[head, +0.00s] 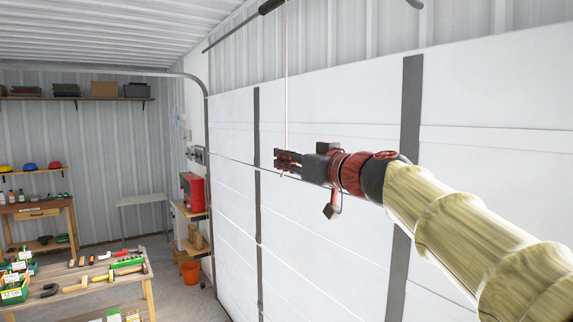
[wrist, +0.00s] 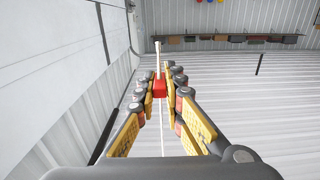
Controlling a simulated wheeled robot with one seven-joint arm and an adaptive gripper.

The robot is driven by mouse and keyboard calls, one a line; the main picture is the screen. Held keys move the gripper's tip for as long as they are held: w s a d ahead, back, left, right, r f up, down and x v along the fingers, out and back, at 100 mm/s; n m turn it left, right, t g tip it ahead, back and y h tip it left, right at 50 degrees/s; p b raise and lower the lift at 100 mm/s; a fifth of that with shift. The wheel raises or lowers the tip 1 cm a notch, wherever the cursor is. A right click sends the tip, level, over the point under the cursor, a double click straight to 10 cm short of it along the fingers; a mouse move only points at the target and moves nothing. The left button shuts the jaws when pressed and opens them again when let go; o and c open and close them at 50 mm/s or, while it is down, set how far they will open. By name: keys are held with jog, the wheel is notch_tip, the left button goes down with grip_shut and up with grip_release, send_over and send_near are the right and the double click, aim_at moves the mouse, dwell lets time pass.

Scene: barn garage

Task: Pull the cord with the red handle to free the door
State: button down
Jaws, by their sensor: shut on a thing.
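The red handle (wrist: 159,88) shows between my gripper's fingertips in the wrist view. The pale cord (wrist: 163,130) runs through the handle. In the head view the thin cord (head: 287,85) hangs straight down from the overhead rail to my gripper (head: 280,160). My gripper is shut on the red handle, in front of the white door. In the head view the fingers mostly hide the handle. The white sectional garage door (head: 330,105) has dark vertical strips and stands upright behind my arm.
A dark overhead part (head: 271,6) sits where the cord hangs. A workbench with tools (head: 75,286) stands at the lower left. A red cabinet (head: 193,192) and an orange bucket (head: 190,271) stand near the door's left end. The space around my gripper looks clear.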

jog(key=shift+w+f, duration=0.1)
jog(key=shift+f, duration=0.2)
jog(key=c, duration=1.9)
grip_release()
jog(key=shift+r, duration=0.1)
jog(key=shift+d, duration=0.1)
jog(key=v, duration=1.2)
